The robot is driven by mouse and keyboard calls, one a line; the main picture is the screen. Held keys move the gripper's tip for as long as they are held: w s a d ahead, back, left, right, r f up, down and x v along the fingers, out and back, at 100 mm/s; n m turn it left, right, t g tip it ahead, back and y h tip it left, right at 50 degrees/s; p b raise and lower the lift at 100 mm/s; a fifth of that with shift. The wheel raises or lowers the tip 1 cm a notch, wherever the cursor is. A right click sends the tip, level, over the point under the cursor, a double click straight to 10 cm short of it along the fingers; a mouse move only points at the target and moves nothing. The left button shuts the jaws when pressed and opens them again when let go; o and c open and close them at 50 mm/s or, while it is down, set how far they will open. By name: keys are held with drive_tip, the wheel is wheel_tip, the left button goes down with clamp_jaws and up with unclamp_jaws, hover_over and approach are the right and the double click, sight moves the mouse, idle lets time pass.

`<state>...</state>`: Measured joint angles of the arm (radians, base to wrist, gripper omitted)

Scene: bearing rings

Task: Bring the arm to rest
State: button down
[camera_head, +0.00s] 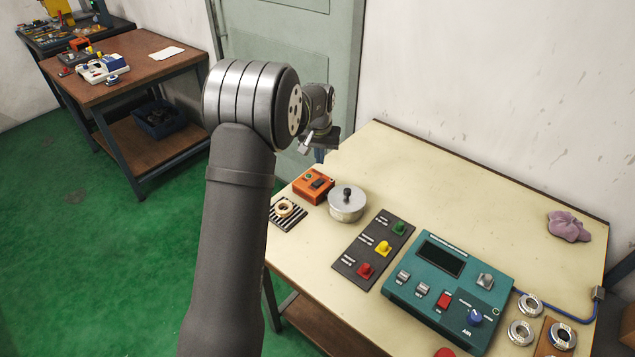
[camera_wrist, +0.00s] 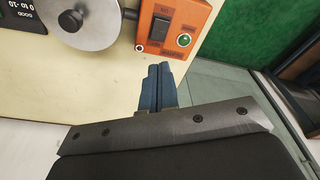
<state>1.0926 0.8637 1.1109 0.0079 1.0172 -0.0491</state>
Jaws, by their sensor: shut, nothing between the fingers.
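My gripper (camera_wrist: 157,88) is shut and empty in the wrist view, its two blue fingers side by side. It is above the back left edge of the table, close to the orange switch box (camera_wrist: 170,27). In the head view my gripper (camera_head: 319,156) shows small beyond my arm, above the orange box (camera_head: 314,186). My arm's large grey links fill the middle left of the head view and hide part of the table's left side.
The cream table (camera_head: 455,180) holds a round metal pot (camera_head: 347,204), a ring on a striped pad (camera_head: 285,210), a button panel (camera_head: 374,249), a teal console (camera_head: 450,290), several bearing rings (camera_head: 529,304) and a purple cloth (camera_head: 568,226). The table's back middle is clear.

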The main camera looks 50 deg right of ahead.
sight(320, 180)
wheel_tip(320, 180, down, 7)
drive_tip(key=shift+f, duration=0.1)
idle(0.6)
drive_tip(key=shift+r, duration=4.15)
drive_tip(key=s+a+m+h, duration=0.2)
drive_tip(key=s+a+m, duration=0.1)
drive_tip(key=s, duration=1)
drive_tip(key=shift+s+a+r+h, duration=0.2)
drive_tip(key=shift+a+r+h, duration=0.05)
drive_tip(key=shift+r+h, duration=0.05)
drive_tip(key=shift+w, duration=0.1)
